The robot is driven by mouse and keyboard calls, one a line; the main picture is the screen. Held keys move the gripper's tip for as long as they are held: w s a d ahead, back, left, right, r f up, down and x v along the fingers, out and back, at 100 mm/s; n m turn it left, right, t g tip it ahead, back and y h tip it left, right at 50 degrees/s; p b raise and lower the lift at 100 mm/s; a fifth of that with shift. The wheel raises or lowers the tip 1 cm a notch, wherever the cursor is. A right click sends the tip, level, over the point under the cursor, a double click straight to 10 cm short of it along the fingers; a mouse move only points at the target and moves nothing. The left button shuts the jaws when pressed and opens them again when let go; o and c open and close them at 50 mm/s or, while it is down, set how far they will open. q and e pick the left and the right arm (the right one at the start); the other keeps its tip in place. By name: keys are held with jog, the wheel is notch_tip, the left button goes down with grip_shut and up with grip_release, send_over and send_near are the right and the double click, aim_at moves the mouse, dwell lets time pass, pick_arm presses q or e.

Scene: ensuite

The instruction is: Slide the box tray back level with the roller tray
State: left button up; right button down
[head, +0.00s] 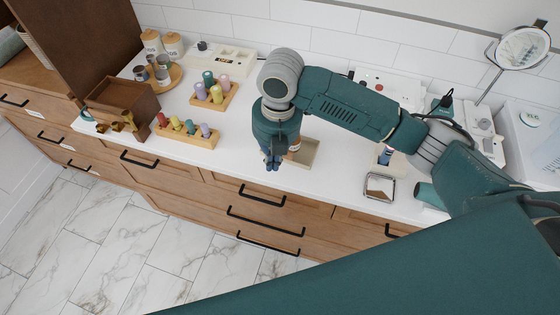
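My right gripper (272,163) points down over the front part of the white counter. Its fingers are small and dark, and I cannot tell whether they are open or shut. A shallow beige tray (308,153) lies just behind and right of it, partly hidden by the gripper and arm; a small bottle-like item shows at its left side. Two wooden trays with coloured rollers stand to the left, a rear one (228,100) and a front one (208,143). I cannot tell for certain which tray is the box tray. My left gripper is not in view.
A brown wooden box (122,100) with bronze items in front stands at the left. A white tray (232,58) is by the wall. A metal-rimmed dish (380,187) lies right, near the front edge. Counter is clear between the front roller tray and my gripper.

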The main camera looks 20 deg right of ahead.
aim_at(284, 169)
jog(key=shift+n+h, duration=0.4)
jog(key=shift+n, duration=0.5)
jog(key=f, duration=0.2)
jog(key=d+f+p, duration=0.1)
jog(key=f, duration=0.1)
jog(key=d+f+p, duration=0.1)
jog(key=f, duration=0.2)
jog(key=shift+w+d, duration=0.1)
jog(key=w, duration=0.1)
jog(key=w+d+p, duration=0.1)
jog(key=shift+w+d+f+p, duration=0.15)
jog(key=shift+w+d+p, duration=0.1)
jog(key=shift+w+p, duration=0.15)
jog(key=shift+w+d+f, duration=0.1)
jog(key=shift+w+d, duration=0.2)
jog(key=shift+w, duration=0.1)
